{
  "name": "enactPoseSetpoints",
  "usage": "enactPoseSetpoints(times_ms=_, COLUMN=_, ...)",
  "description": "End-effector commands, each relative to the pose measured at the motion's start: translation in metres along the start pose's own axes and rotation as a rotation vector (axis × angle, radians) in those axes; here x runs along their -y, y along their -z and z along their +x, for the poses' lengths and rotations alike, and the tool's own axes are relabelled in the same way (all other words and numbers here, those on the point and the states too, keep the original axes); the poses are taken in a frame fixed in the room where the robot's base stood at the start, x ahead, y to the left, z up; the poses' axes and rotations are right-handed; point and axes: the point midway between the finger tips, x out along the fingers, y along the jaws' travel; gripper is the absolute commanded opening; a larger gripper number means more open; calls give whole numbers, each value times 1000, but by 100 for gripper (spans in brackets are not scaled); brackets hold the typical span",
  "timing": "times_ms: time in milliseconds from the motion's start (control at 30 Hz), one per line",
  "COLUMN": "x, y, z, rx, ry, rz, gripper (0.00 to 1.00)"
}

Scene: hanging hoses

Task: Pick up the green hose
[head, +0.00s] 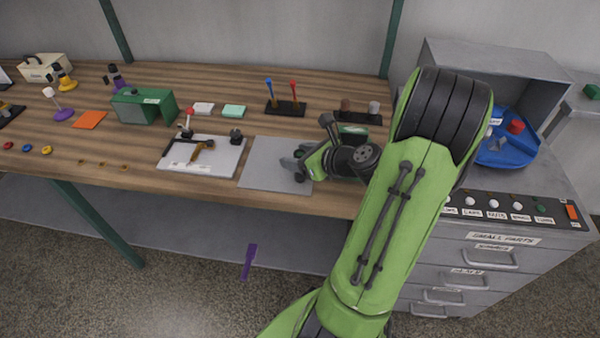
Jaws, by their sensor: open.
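I cannot make out a green hose in the head view; my green arm covers part of the bench's right end and may hide things there. My gripper (292,169) is small in the picture, over the plain grey mat (262,176) near the bench's front edge. Its dark fingers point left, apart, and nothing shows between them. I cannot tell how high above the mat they are. A green item (354,129) shows partly behind the gripper's wrist; its shape is mostly hidden.
The wooden bench (215,187) holds a white board (182,166) with a brown-handled tool, a green box (146,104) and a rack with blue and red tools (286,107). A grey drawer cabinet (490,262) with a blue tray (508,152) stands right. A purple item (249,261) shows below the bench edge.

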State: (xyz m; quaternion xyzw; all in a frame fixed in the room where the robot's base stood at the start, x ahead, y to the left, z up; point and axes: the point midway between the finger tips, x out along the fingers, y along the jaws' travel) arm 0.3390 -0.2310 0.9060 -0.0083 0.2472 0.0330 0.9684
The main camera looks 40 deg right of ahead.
Motion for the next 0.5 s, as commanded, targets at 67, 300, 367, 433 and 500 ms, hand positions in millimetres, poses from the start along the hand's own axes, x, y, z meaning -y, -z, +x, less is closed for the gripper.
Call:
enactPoseSetpoints(times_ms=67, x=0, y=2, z=13, rx=0, ry=-2, rz=-1, gripper=60)
enactPoseSetpoints(times_ms=300, x=1, y=0, z=16, rx=-1, ry=2, rz=1, gripper=60)
enactPoseSetpoints(times_ms=367, x=1, y=0, z=16, rx=-1, ry=2, rz=0, gripper=52)
enactPoseSetpoints(times_ms=433, x=1, y=0, z=15, rx=-1, ry=2, rz=0, gripper=41)
enactPoseSetpoints(times_ms=500, x=1, y=0, z=15, rx=-1, ry=2, rz=0, gripper=31)
